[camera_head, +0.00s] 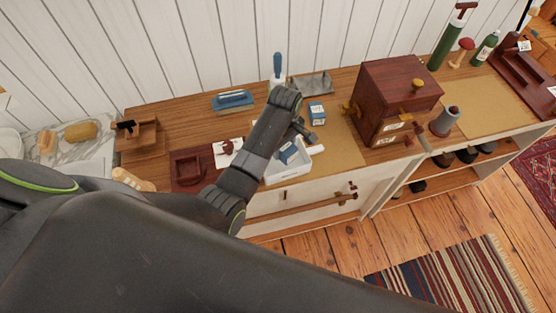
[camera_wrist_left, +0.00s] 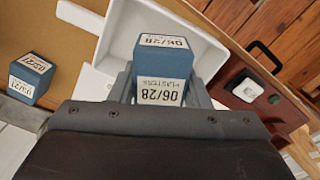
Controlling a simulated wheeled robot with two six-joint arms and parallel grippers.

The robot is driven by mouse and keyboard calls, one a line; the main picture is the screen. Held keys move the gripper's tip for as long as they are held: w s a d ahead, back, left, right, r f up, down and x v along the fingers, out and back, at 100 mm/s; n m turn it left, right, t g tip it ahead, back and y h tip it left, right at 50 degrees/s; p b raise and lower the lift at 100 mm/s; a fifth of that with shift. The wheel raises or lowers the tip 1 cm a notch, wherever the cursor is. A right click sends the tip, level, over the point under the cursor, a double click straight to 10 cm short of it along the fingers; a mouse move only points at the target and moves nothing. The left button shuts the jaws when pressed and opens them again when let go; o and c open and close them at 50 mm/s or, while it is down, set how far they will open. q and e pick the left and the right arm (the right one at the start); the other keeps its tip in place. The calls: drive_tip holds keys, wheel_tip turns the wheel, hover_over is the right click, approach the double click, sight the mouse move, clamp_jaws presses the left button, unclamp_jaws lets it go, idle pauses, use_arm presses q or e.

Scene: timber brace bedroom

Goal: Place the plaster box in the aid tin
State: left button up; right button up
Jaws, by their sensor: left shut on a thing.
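A blue plaster box (camera_head: 289,153) with white date labels is held in my left gripper (camera_head: 297,143). In the left wrist view the plaster box (camera_wrist_left: 163,68) reads "PLASTERS 06/28", and my left gripper (camera_wrist_left: 162,88) is shut with a finger on each side of it. The white open aid tin (camera_head: 288,175) is directly below the box; its pale inside shows in the left wrist view (camera_wrist_left: 122,38) around the box. I cannot tell whether the box touches the tin's floor. My right gripper is not in view.
A second blue box (camera_head: 317,113) with a date label stands on the tan mat (camera_head: 342,150). A dark wooden cabinet (camera_head: 390,95) stands to the right. A reddish-brown tray (camera_head: 188,168) lies left of the tin.

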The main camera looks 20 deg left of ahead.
sight(283, 165)
use_arm(q)
drive_tip(key=shift+f, duration=3.3)
drive_tip(key=shift+f, duration=0.2)
drive_tip(key=o, duration=1)
drive_tip(key=shift+r, duration=0.15)
wheel_tip(283, 165, up, 11)
drive_tip(key=shift+w+r, duration=0.1)
drive_tip(key=shift+r, duration=0.45)
